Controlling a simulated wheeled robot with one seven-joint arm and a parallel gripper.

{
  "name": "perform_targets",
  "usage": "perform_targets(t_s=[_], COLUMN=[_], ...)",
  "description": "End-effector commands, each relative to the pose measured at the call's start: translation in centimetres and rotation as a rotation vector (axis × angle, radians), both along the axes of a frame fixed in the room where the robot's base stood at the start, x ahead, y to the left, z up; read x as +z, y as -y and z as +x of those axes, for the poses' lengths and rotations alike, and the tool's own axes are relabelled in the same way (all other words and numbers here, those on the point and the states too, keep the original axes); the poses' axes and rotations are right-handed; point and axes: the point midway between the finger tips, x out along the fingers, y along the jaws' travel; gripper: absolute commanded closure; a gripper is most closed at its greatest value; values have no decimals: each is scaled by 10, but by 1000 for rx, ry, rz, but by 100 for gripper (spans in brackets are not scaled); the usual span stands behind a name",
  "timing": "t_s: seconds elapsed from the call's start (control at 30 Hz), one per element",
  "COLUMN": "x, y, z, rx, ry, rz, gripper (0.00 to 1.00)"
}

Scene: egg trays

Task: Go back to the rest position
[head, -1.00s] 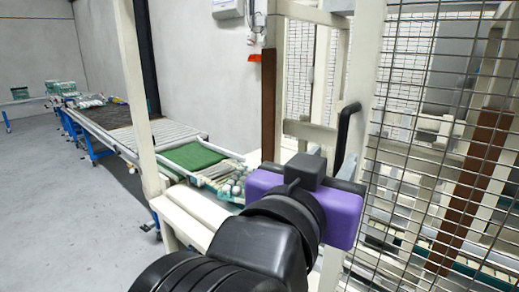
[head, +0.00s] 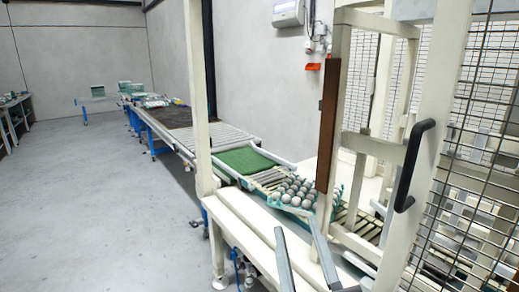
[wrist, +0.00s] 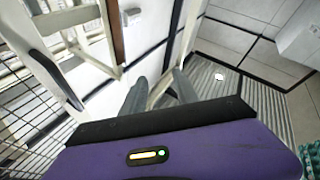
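My gripper (wrist: 158,80) shows in the wrist view as a purple body with two grey fingers apart and nothing between them. In the head view, two grey bars that look like its fingers (head: 295,224) rise from the bottom edge, below the egg tray. Most of my arm is out of that view. A teal tray (head: 284,204) full of pale eggs (head: 296,187) sits on the conveyor's near end, beyond the finger bars and apart from them.
A cream machine frame with a black handle (head: 413,165) and a wire mesh guard (head: 485,130) stand close on the right. A conveyor with a green mat (head: 246,160) runs toward the back left. Open grey floor (head: 100,200) lies on the left.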

Motion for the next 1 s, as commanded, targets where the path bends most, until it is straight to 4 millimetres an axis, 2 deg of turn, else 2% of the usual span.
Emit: perform_targets(t_s=[0.03, 0.1, 0.4, 0.67, 1.0], x=[-22, -44, -126, -179, -241], y=[4, 8, 42, 84, 132], z=[-9, -23, -95, -169, -272], rx=[26, 62, 143, 115, -28], ry=[-23, -41, -148, -274, -530], rz=[-2, 5, 94, 207, 315], gripper=[64, 64, 64, 64, 64])
